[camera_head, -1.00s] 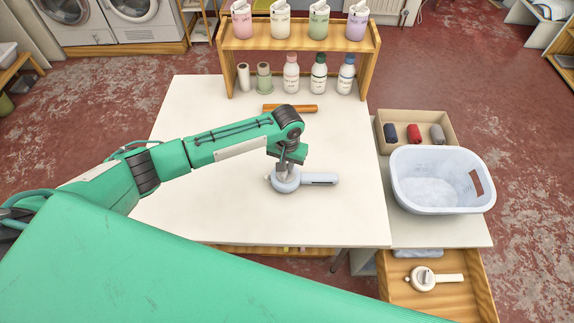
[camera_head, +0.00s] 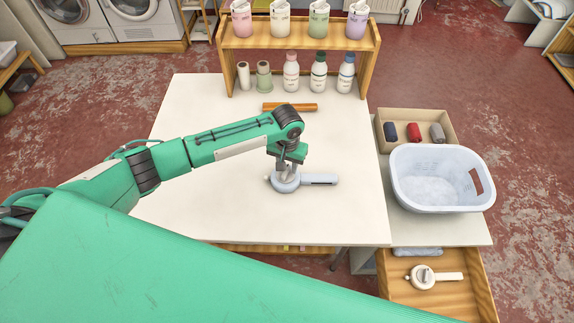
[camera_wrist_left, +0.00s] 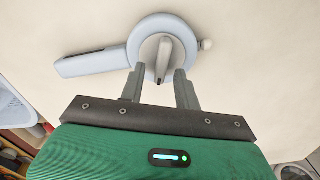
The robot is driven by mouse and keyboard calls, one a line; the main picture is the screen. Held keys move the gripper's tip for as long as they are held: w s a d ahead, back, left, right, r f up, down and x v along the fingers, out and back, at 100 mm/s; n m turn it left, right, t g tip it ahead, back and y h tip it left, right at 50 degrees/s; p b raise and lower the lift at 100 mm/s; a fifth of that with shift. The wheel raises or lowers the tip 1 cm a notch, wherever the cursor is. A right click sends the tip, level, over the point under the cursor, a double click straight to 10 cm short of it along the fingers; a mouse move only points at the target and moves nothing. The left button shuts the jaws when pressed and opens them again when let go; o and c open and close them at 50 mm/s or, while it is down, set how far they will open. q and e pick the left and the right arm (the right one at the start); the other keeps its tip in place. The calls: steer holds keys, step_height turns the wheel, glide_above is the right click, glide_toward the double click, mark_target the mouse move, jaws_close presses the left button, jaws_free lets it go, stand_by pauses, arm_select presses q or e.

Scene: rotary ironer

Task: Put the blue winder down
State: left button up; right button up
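The blue winder (camera_head: 285,182) lies flat on the white table (camera_head: 210,205), its slotted arm (camera_head: 320,180) pointing right. In the left wrist view, the winder (camera_wrist_left: 137,35) shows a round body with a grey crank piece (camera_wrist_left: 163,58) on top. My left gripper (camera_head: 287,168) is directly above the round body, pointing down. In the left wrist view its two fingers (camera_wrist_left: 160,80) stand apart on either side of the grey crank piece, with a visible gap. My right gripper is in neither view.
A wooden shelf (camera_head: 228,60) with bottles and spools stands at the table's back. A wooden rod (camera_head: 290,107) lies before it. At right are a white tub (camera_head: 405,190), a box of rolls (camera_head: 450,120) and an open drawer (camera_head: 455,300) holding a cream winder (camera_head: 424,277). The table's front is clear.

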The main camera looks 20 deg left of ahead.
arm_select(q)
step_height(320, 180, up, 11)
steer(key=b, duration=0.1)
steer(key=shift+r, duration=0.2)
stand_by(0.5)
